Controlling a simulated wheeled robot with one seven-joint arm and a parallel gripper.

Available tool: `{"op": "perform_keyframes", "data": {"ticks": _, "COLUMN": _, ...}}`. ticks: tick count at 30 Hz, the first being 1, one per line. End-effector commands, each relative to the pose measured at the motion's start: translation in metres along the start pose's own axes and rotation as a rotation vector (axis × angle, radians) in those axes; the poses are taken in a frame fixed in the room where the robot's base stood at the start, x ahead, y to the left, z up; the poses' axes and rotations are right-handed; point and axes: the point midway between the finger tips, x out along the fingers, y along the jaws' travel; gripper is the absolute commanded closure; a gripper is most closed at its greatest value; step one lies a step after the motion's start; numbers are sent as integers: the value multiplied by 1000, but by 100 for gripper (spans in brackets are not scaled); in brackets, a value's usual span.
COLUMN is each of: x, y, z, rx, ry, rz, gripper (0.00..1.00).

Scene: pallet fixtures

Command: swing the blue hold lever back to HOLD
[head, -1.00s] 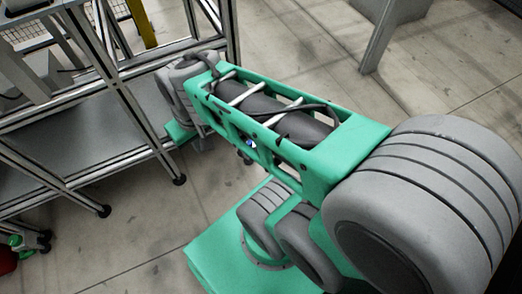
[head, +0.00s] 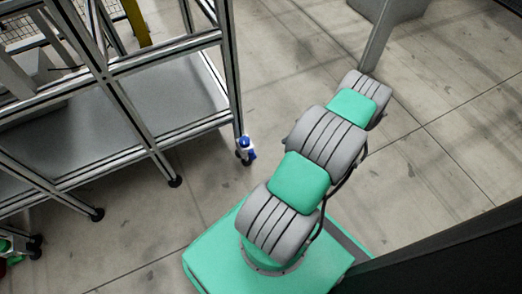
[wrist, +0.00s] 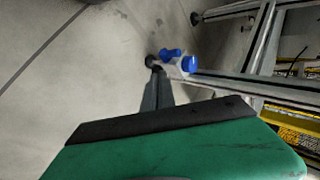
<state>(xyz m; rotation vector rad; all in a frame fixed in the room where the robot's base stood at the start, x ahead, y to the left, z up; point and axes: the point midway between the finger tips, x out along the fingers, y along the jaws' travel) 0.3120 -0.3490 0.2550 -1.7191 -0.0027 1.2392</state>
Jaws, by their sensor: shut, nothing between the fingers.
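The blue hold lever (head: 246,142) is a small blue part on a white mount low on the frame's corner leg, close to its foot. In the wrist view, two blue pieces show on the white mount, a longer one (wrist: 170,53) at left and a rounder one (wrist: 189,65) at right. I cannot tell the lever's angle or read any HOLD mark. My gripper (wrist: 157,76) is shut and empty, its dark fingers pointing up the wrist picture toward the lever. The fingertips appear just below the mount there, with no clear contact. My gripper does not show in the head view.
The metal frame (head: 118,68) with its grey lower shelf (head: 90,130) fills the left of the head view. A yellow post (head: 137,22) stands behind it. A grey leg (head: 378,38) stands at the upper right. Open concrete floor (head: 290,60) lies between.

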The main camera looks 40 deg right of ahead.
Motion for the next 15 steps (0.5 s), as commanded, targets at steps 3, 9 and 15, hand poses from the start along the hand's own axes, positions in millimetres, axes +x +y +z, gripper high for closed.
{"op": "perform_keyframes", "data": {"ticks": 3, "x": 0, "y": -1, "z": 0, "rx": -1, "ry": -1, "rz": 1, "gripper": 100}}
{"op": "perform_keyframes", "data": {"ticks": 9, "x": 10, "y": 0, "z": 0, "rx": -1, "ry": -4, "rz": 1, "gripper": 100}}
{"op": "perform_keyframes", "data": {"ticks": 15, "x": 48, "y": 2, "z": 0, "rx": -1, "ry": -5, "rz": 2, "gripper": 100}}
